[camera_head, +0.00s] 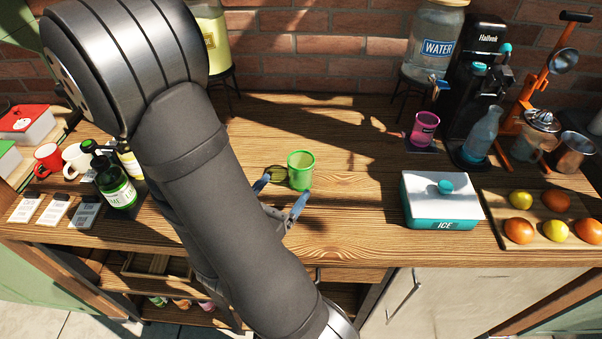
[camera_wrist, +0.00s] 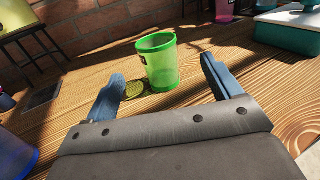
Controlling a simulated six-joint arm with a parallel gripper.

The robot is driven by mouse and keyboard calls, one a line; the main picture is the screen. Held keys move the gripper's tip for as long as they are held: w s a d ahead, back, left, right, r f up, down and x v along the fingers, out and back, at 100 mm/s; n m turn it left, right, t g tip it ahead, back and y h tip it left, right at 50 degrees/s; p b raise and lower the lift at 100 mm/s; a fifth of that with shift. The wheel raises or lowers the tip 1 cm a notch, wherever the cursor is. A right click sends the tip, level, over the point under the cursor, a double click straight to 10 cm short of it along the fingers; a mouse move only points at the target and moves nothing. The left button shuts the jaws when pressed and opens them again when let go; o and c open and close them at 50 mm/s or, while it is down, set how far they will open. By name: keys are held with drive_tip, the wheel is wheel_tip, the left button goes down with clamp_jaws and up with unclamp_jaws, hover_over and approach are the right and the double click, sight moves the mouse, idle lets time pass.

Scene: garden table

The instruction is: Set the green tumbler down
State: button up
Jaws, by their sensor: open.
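The green tumbler (camera_head: 301,171) stands upright on the wooden table, near the middle. It also shows in the wrist view (camera_wrist: 159,62), beyond the fingertips and roughly between their lines. My gripper (camera_head: 280,190) is open and empty, with its blue fingers apart on the near side of the tumbler. In the wrist view both fingers (camera_wrist: 163,72) look clear of the tumbler. The tumbler's base rests on the wood. A small round greenish patch (camera_head: 275,174) lies beside the tumbler on its left; I cannot tell if it is a coaster or tinted light.
A white and teal ice box (camera_head: 441,202) and a board of fruit (camera_head: 538,247) stand to the right. A pink tumbler (camera_head: 424,129) and a blue bottle (camera_head: 481,134) are at the back right. A green bottle (camera_head: 117,187) stands left. Wood between tumbler and ice box is clear.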

sight(297, 171)
drive_tip(key=shift+x, duration=3.05)
drive_tip(key=shift+a+x, duration=0.2)
drive_tip(key=shift+x, duration=2.7)
drive_tip(key=shift+w+f, duration=0.1)
drive_tip(key=shift+f, duration=0.1)
drive_tip(key=c, duration=1.2)
drive_tip(key=shift+o, duration=0.2)
drive_tip(key=shift+r, duration=0.1)
